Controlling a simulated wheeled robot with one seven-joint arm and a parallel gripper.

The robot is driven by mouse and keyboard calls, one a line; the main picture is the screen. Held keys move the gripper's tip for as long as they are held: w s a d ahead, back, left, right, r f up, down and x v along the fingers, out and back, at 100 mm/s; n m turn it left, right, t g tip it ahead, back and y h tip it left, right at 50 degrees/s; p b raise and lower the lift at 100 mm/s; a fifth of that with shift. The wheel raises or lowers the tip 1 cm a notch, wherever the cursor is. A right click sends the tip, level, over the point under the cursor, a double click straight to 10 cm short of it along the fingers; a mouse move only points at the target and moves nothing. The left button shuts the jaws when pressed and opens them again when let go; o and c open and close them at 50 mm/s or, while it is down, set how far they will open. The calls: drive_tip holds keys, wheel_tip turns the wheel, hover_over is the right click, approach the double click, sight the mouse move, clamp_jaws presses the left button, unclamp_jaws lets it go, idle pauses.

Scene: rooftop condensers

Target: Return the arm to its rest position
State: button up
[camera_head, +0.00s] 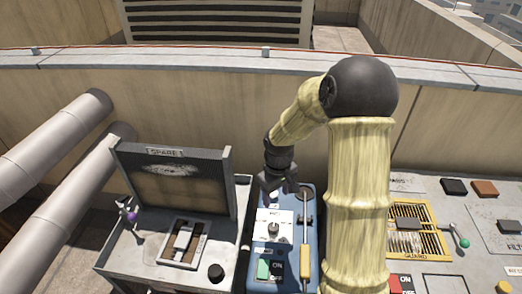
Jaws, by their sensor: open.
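My arm, in pale yellow sleeves with a black joint at the bend, rises at the right of centre and bends down to the left. My gripper (279,197) hangs at its dark end, fingers pointing down, open, with nothing seen between them. It is over the back part of a blue box (258,271) that carries a white plate with a dark knob (273,229), green and dark buttons, and a yellow-handled tool or lever (305,262). I cannot tell whether the fingers touch the box. My arm hides what lies right of the box.
At left, a grey bench (130,262) bears a raised panel marked SPARE (178,188). At right, a panel holds a yellow-framed grille (424,243) and a green-knobbed lever (464,243). A parapet wall (210,98) runs behind; thick pipes (60,130) stand left.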

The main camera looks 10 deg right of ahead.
drive_tip(key=s+r+m+t+p, duration=0.2)
drive_tip(key=s+r+m+p, duration=0.3)
drive_tip(key=s+r, duration=0.9)
drive_tip(key=shift+a+r+t+p, duration=0.15)
drive_tip(key=shift+r+t+p, duration=0.15)
drive_tip(key=shift+p, duration=0.75)
